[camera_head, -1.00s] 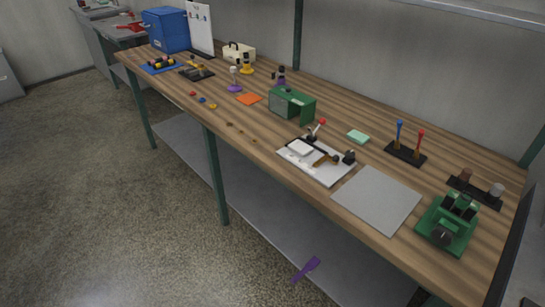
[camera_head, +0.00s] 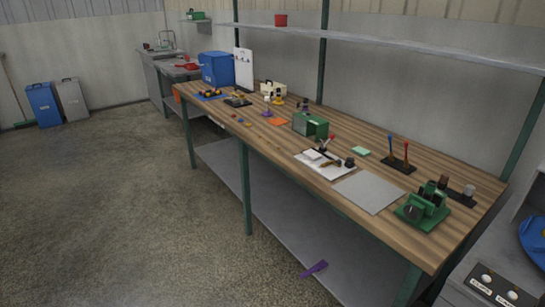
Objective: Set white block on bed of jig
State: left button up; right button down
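A white plate (camera_head: 309,164) lies near the front edge of the workbench, right of its middle. It looks like the jig, with a red-tipped lever (camera_head: 327,140) at its back and a small dark part at its right. A small white block-like piece (camera_head: 312,154) shows at the plate's left part; whether it rests flat on the bed is too small to tell. A brown and black tool (camera_head: 329,163) lies beside it. Neither of my grippers is in view.
The long wooden bench holds a grey sheet (camera_head: 369,191), a green vise-like device (camera_head: 423,207), a green box (camera_head: 310,125), and a stand with blue and red handles (camera_head: 398,163). A shelf (camera_head: 390,54) runs above. Open floor lies left; a purple item (camera_head: 314,268) is on the lower shelf.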

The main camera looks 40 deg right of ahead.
aim_at(312, 154)
jog(key=u, duration=0.35)
jog(key=i, duration=1.9)
jog(key=z, duration=1.3)
jog(key=i, duration=1.05)
jog(key=z, duration=1.05)
